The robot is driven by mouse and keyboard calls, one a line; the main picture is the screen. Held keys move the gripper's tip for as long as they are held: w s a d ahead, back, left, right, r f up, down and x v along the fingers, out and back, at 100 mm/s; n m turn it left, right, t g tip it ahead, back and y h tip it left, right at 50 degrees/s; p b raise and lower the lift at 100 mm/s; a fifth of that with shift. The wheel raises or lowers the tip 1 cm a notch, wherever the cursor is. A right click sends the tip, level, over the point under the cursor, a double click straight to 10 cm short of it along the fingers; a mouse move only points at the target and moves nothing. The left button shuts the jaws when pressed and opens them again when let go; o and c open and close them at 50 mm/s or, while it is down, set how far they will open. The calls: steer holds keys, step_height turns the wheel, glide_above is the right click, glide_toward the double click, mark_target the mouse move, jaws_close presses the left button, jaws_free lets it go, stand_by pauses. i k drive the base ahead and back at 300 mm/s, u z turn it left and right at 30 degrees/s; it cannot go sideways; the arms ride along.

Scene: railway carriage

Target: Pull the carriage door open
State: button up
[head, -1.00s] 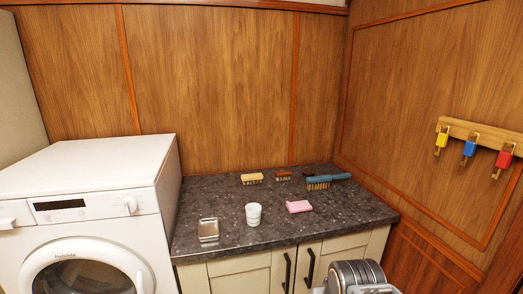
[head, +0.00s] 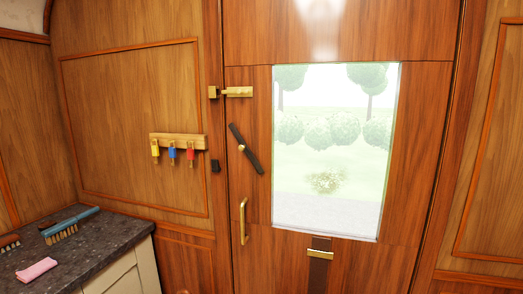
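The wooden carriage door (head: 420,150) fills the middle of the head view and looks shut in its frame. It has a large window (head: 330,150). On its left side are an upright brass pull handle (head: 243,222) and a dark lever (head: 247,150), tilted from upper left to lower right. A brass bolt (head: 239,92) sits near the door's upper left edge, beside a brass keeper (head: 213,92) on the frame; whether it is engaged I cannot tell. My gripper is not in view.
A rack (head: 178,141) with yellow, blue and red tagged keys hangs left of the door. A small black fitting (head: 215,166) is on the frame. A strap with a brass plate (head: 320,253) is below the window. A dark counter (head: 95,255) with brushes and a pink sponge stands lower left.

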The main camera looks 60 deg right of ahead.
mark_target(270, 257)
steer(key=z, duration=0.2)
steer(key=i, duration=0.4)
steer(key=z, duration=3.65)
steer(key=k, duration=0.75)
steer(key=u, duration=1.6)
steer(key=i, duration=0.5)
